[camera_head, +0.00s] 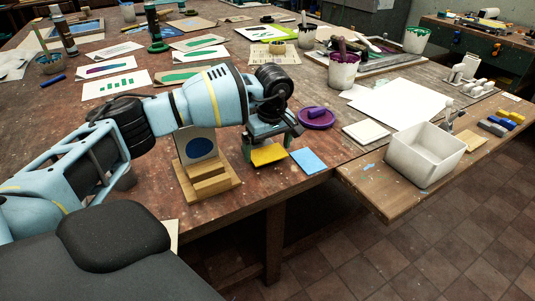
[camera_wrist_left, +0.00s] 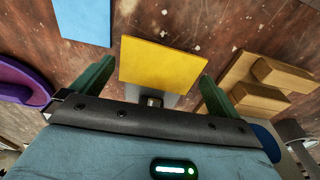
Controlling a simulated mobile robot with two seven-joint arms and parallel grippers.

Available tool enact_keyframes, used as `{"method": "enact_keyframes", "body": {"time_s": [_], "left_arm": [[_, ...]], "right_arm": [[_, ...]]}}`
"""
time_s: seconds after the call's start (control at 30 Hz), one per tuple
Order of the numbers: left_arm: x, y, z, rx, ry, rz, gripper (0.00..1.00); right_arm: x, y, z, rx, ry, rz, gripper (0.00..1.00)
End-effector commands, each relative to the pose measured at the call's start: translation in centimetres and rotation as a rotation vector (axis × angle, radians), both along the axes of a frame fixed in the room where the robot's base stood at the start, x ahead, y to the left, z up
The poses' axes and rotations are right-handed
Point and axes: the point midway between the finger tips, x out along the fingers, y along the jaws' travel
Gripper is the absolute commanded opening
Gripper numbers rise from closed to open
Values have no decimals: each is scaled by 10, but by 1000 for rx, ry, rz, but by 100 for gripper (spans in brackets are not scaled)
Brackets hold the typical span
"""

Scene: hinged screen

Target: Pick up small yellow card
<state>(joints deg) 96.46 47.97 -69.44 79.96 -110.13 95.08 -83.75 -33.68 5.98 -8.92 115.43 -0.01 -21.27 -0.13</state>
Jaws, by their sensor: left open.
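The small yellow card (camera_head: 268,155) lies near the front edge of the wooden table, just below my left gripper (camera_head: 272,142). In the left wrist view the yellow card (camera_wrist_left: 160,65) sits between the two green fingers, with the fingers apart on either side of it. My left gripper is open and empty, pointing down. Whether the fingertips touch the table cannot be told. My right gripper is not in view.
A blue card (camera_head: 309,160) lies just right of the yellow one. A wooden stand (camera_head: 207,181) with a blue-dot card is close on the left. A purple dish (camera_head: 317,119) is behind right. A white bin (camera_head: 424,154) stands further right.

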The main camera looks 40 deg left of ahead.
Motion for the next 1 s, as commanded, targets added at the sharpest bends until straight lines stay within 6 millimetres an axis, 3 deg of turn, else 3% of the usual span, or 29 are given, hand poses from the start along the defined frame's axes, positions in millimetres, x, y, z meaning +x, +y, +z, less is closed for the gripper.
{"method": "enact_keyframes", "body": {"time_s": [0.37, 0.6, 1.0], "left_arm": [[0, 0, -2, 0, 0, 0, 100], [0, 0, -3, 0, 0, 0, 70], [0, 0, 0, 0, 0, 0, 70]], "right_arm": [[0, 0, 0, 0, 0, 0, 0], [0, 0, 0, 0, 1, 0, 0], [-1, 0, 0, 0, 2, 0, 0]]}}
